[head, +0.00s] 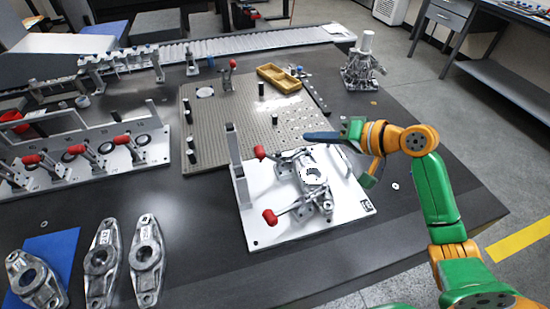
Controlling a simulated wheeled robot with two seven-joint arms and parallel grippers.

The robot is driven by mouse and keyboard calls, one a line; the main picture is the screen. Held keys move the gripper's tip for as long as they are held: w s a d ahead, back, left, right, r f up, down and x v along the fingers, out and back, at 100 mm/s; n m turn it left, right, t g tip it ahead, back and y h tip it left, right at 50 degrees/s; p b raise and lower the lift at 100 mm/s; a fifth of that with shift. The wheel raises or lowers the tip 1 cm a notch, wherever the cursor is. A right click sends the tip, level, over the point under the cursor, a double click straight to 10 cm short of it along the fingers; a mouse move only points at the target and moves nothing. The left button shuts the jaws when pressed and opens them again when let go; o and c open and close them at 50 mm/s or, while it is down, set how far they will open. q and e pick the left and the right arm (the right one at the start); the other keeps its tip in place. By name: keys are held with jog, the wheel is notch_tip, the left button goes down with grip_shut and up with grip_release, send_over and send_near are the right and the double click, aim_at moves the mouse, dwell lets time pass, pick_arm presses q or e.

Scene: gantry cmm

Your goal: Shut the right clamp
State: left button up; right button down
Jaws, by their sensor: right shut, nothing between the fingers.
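A white fixture plate (262,232) lies on the dark table and carries a grey metal casting (313,178). Two toggle clamps with red grips stand on it: one with its red grip (260,152) at the back, the other with its red grip (270,216) at the front left. Both grips point left, out from the casting. I cannot tell which is called right, or whether either presses on the casting. My right gripper (308,136) is shut and empty, above the plate's back edge, apart from both red grips. My left gripper is out of view.
An upright grey post (234,150) stands at the plate's back left corner. Behind is a perforated plate (215,135) with black pegs and a yellow tray (280,78). Another clamp fixture (80,172) stands at left; several metal arms lie at front left. Table front right is clear.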

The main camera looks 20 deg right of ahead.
aim_at(268, 156)
jog(key=w+a+f+p, duration=0.1)
jog(key=w+a+f, duration=0.5)
jog(key=a+f, duration=0.1)
jog(key=shift+a, duration=0.7)
jog(key=shift+r+p, duration=0.1)
jog(key=shift+p, duration=0.2)
